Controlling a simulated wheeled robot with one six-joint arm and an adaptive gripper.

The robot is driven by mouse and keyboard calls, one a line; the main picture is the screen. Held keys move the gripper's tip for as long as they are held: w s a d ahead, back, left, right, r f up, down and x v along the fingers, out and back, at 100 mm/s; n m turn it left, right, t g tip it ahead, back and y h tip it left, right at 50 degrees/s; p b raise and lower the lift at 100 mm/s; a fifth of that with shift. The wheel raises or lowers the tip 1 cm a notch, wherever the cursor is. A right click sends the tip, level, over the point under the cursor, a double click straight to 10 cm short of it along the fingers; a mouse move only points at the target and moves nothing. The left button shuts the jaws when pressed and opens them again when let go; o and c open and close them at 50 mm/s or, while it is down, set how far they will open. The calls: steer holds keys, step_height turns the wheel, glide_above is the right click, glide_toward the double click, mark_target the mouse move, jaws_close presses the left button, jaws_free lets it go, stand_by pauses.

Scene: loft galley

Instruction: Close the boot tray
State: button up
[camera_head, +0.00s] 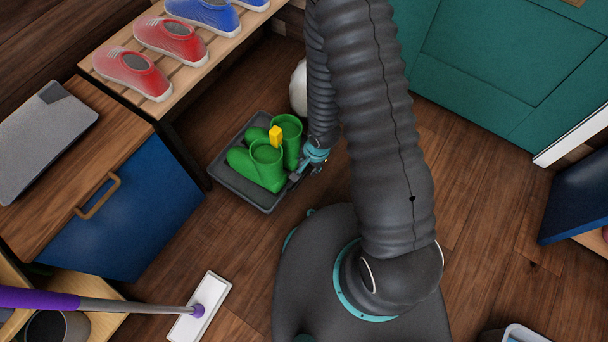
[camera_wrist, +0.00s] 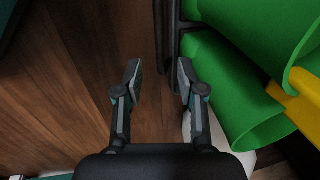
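The boot tray (camera_head: 238,189) is a shallow dark grey tray on the floor, standing out from beside and under the slatted shoe rack. Green boots (camera_head: 266,160) stand and lie in it, with a yellow block-like piece (camera_head: 275,137) among them. My gripper (camera_head: 297,178) is low at the tray's right-hand edge. In the wrist view my gripper (camera_wrist: 159,76) is open and empty. The tray's dark rim (camera_wrist: 163,30) runs just beyond the right finger, partly in line with the gap; I cannot tell whether they touch. The green boots (camera_wrist: 235,90) are right of the fingers.
The slatted rack (camera_head: 195,50) holds red and blue shoes. A blue-fronted cabinet (camera_head: 130,215) stands left of the tray. A mop (camera_head: 200,308) lies across the lower left. A white rounded object (camera_head: 298,88) is behind the tray.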

mark_target(304, 175)
steer(key=f, duration=0.2)
steer(key=f+b, duration=0.1)
steer(key=f, duration=0.2)
steer(key=w+a+f, duration=0.1)
steer(key=f, duration=0.1)
steer(key=shift+f, duration=0.15)
jaws_close()
